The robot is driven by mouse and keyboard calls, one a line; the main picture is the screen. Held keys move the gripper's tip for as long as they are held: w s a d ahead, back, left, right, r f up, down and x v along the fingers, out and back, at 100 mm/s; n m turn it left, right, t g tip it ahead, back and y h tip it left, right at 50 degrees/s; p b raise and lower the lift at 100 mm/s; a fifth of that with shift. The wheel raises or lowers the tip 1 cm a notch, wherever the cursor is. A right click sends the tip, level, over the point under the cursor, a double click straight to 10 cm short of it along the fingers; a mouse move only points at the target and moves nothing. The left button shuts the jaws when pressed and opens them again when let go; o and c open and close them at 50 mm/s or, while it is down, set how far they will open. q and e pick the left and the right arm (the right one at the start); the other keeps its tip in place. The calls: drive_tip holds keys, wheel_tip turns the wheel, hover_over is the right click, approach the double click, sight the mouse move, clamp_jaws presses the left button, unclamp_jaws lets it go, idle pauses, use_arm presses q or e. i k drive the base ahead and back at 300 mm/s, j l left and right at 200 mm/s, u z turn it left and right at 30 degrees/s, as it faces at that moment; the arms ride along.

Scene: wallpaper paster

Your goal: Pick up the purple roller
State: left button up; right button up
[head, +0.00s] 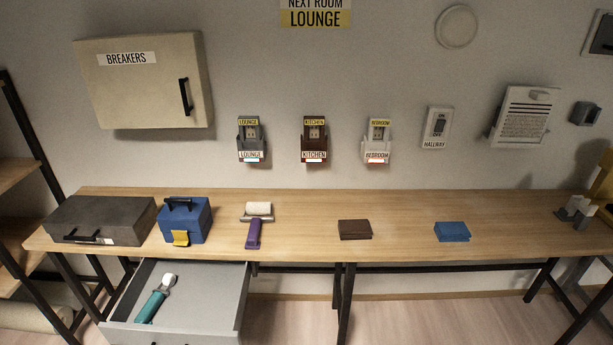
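The purple roller (253,234) lies on the wooden table (300,200), left of the middle. Its purple handle points toward the table's front edge, and its cream roller head lies farther back. Nothing touches or covers it. Neither of my grippers is in view.
A blue toolbox (186,222) and a dark grey case (101,220) stand left of the roller. Brown (355,230) and blue (452,232) blocks lie to the right. An open drawer (218,300) below holds a teal-handled tool (152,304). Small grey objects (577,210) stand far right.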

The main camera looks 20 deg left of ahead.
sight(252, 243)
drive_tip(key=i+u, duration=0.1)
drive_tip(key=u, duration=0.25)
drive_tip(key=i+l+u, duration=0.1)
drive_tip(key=u, duration=0.25)
drive_tip(key=l+u, duration=0.2)
drive_tip(key=u, duration=0.15)
